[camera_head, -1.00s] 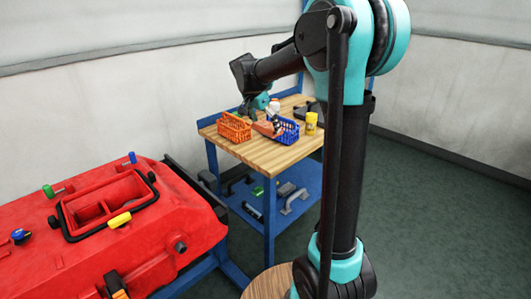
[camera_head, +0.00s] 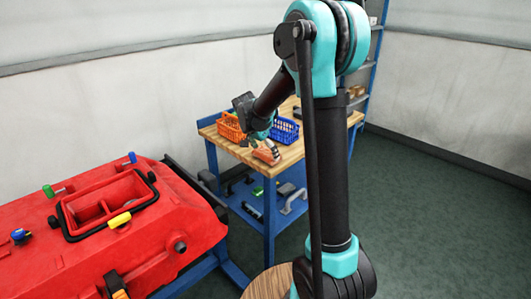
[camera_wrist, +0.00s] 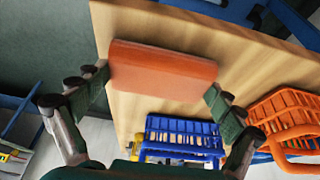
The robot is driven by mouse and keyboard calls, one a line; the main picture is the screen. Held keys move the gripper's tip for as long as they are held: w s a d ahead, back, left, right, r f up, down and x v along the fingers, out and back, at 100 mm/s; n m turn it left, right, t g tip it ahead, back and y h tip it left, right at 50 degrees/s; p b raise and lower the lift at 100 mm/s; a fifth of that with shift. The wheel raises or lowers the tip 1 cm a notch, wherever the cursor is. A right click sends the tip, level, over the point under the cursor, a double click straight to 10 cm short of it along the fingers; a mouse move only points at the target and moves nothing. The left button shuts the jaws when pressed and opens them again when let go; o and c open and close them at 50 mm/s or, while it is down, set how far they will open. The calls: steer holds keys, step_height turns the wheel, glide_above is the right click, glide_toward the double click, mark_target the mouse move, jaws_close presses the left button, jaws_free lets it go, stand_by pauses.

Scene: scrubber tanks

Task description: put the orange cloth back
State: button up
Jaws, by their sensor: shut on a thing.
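The orange cloth (camera_head: 267,153) is a folded, block-like orange-brown piece over the front part of the wooden table top (camera_head: 293,155). In the wrist view the cloth (camera_wrist: 163,70) spans the space between my two fingers. My gripper (camera_wrist: 158,86) is shut on it, one finger at each end. In the head view my gripper (camera_head: 260,143) is partly hidden by my own arm. I cannot tell whether the cloth touches the table top.
An orange basket (camera_head: 229,127) stands on the table left of my gripper, and a blue basket (camera_head: 286,130) stands behind it to the right. A yellow object (camera_wrist: 139,140) shows beside the blue basket (camera_wrist: 180,129). A red machine (camera_head: 120,255) fills the left foreground.

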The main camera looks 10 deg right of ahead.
steer(key=o, duration=0.8)
steer(key=shift+f, duration=0.1)
steer(key=shift+c, duration=0.2)
steer(key=v, duration=1.2)
steer(key=s+d+f+n+y, duration=0.1)
steer(key=s+d+f+n, duration=0.1)
steer(key=s+f, duration=0.3)
steer(key=s+d+f+n+t+y, duration=0.1)
steer(key=s+d+f+n, duration=0.2)
steer(key=s, duration=1)
steer(key=s+d+f+n+y, duration=0.1)
steer(key=s+d+f+n, duration=0.2)
steer(key=s+f+n, duration=0.2)
steer(key=s+f, duration=0.3)
steer(key=s, duration=0.1)
steer(key=shift+d+f+n+y, duration=0.25)
steer(key=shift+f+n+y, duration=0.05)
steer(key=shift+n+y, duration=0.1)
steer(key=shift+s, duration=0.15)
